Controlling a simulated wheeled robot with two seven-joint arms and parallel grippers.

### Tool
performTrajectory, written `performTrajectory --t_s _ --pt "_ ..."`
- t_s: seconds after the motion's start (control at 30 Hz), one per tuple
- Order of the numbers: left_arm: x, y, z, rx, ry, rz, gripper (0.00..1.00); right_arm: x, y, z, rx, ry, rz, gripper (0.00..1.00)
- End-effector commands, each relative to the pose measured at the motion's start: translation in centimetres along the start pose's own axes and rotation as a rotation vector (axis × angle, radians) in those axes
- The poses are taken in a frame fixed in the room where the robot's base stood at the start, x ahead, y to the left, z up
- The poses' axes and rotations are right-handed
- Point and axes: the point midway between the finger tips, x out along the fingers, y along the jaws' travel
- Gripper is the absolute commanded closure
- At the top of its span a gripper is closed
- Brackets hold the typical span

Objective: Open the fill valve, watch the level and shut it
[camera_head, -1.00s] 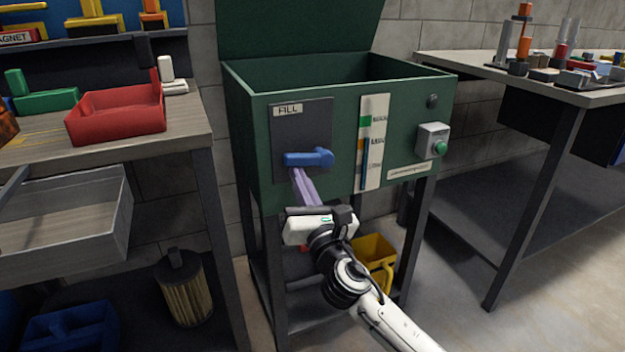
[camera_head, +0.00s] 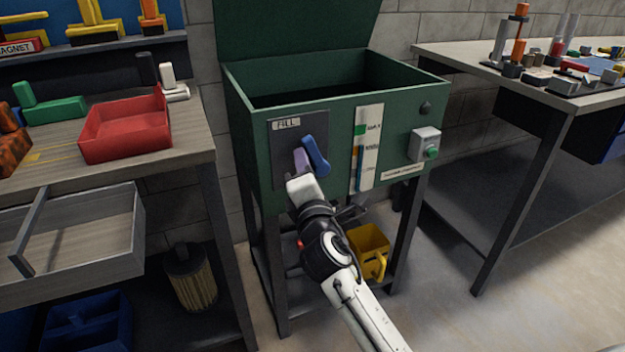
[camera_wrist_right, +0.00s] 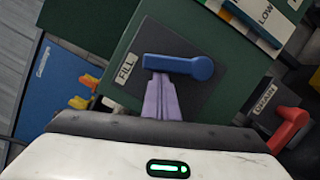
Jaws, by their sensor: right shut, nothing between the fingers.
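The blue fill lever (camera_head: 315,156) is on a dark plate (camera_head: 287,170) labelled FILL on the green tank's front. It stands steeply tilted in the head view. In the right wrist view the lever (camera_wrist_right: 180,65) lies across the picture above my fingers. My right gripper (camera_head: 302,162) has its purple fingers shut and empty, with the tips at the lever; I cannot tell if they touch. The fingers also show in the right wrist view (camera_wrist_right: 161,98). A white level gauge (camera_head: 368,148) with green, orange and blue marks is right of the lever. My left gripper is out of view.
A grey box with a green button (camera_head: 432,153) is at the tank's right front. A red lever (camera_wrist_right: 288,130) shows in the right wrist view. A yellow container (camera_head: 368,245) stands below. Benches flank the tank (camera_head: 240,150); the left one holds a red tray (camera_head: 125,128).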

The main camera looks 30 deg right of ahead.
Motion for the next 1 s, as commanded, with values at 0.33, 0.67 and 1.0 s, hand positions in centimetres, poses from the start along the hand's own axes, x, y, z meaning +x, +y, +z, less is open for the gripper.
performTrajectory --t_s 0.33,0.67,1.0 --pt "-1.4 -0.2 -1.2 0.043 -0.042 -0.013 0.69 0.6 1.5 0.8 0.269 0.016 -0.065 1.00" --pt "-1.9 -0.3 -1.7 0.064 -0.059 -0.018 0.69 0.8 1.3 1.7 0.400 0.015 -0.099 1.00" --pt "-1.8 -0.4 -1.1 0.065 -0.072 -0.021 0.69 0.8 1.1 1.9 0.429 0.014 -0.106 1.00"
